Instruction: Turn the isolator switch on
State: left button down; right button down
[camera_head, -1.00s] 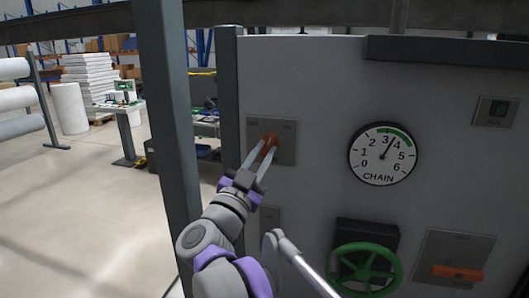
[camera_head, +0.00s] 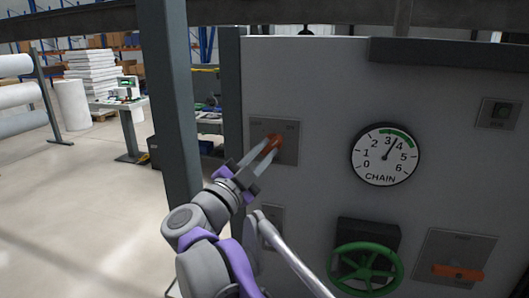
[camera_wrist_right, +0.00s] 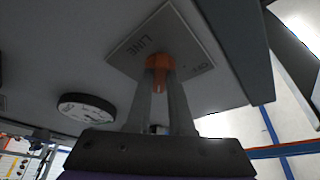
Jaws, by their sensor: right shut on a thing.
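A red-orange switch handle (camera_head: 274,142) sits on a square grey plate (camera_head: 288,128) at the panel's upper left. In the right wrist view the orange handle (camera_wrist_right: 160,65) shows on a plate (camera_wrist_right: 190,35) lettered LINE. My right gripper (camera_head: 268,149) has its two fingers on either side of this handle and is shut on it. In the head view the handle lies on a slant, toward upper right. A second orange handle (camera_head: 457,271) lies nearly level on a plate at the lower right, with nothing touching it. I cannot read its label. My left gripper is not in view.
A round CHAIN gauge (camera_head: 385,154) is right of the held handle, its needle between 3 and 4. A green handwheel (camera_head: 366,268) is below it. A dark post (camera_head: 167,100) stands just left of the panel. Open floor (camera_head: 90,220) lies farther left.

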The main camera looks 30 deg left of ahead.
jog(key=c, duration=0.8)
grip_release()
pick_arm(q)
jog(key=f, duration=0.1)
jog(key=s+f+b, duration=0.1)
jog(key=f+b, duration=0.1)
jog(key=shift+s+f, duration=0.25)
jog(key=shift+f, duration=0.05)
pick_arm(e)
jog(key=v, duration=1.1)
jog(key=shift+w, duration=0.1)
